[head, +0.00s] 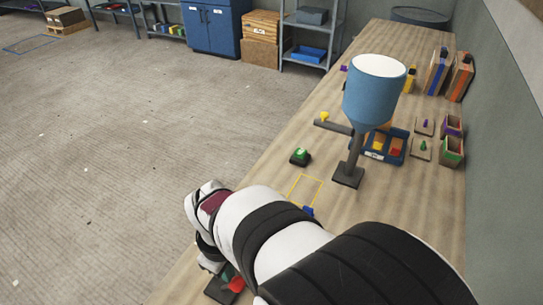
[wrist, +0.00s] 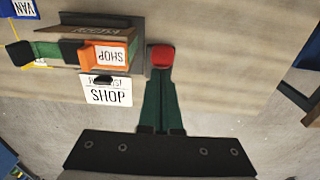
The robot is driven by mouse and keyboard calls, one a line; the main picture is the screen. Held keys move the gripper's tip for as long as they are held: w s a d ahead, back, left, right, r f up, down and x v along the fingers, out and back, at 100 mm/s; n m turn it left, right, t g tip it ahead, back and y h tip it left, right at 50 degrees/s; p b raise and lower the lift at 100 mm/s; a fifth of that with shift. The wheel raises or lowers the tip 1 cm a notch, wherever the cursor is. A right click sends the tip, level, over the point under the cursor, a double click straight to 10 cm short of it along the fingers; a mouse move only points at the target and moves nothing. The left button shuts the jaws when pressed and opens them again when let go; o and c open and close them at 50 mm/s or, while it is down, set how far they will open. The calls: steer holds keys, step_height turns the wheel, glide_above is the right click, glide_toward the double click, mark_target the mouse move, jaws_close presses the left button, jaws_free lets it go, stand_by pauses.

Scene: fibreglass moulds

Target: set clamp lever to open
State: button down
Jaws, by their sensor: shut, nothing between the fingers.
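My gripper (wrist: 161,75) points down over the wooden table in the wrist view. Its dark green fingers are together, with nothing between them. A red knob-like piece (wrist: 161,56) shows right at the fingertips; I cannot tell whether they touch it. It also shows in the head view (head: 236,284), beside a dark plate (head: 217,293) at the table's near edge.
A white SHOP card (wrist: 108,95) lies by the fixture. A blue VAN-labelled piece (wrist: 20,9) is at the upper left. Farther along the table stand a blue hopper (head: 373,95), a green button (head: 300,156) and a blue tray (head: 397,157). My arm hides part of the near table.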

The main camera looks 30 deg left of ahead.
step_height(320, 180, up, 11)
steer(key=a, duration=0.1)
steer(key=w+d+r+m, duration=0.25)
steer(key=d+m, duration=0.75)
steer(key=d, duration=0.6)
steer(key=s+d+f+m, duration=0.2)
steer(key=s+d+m, duration=0.2)
steer(key=d+m, duration=0.2)
steer(key=s+d+f+m+y, duration=0.1)
steer(key=s+d+f+m, duration=0.1)
steer(key=d+m, duration=0.5)
steer(key=shift+s+m, duration=0.3)
steer(key=shift+s, duration=0.6)
steer(key=shift+f, duration=0.1)
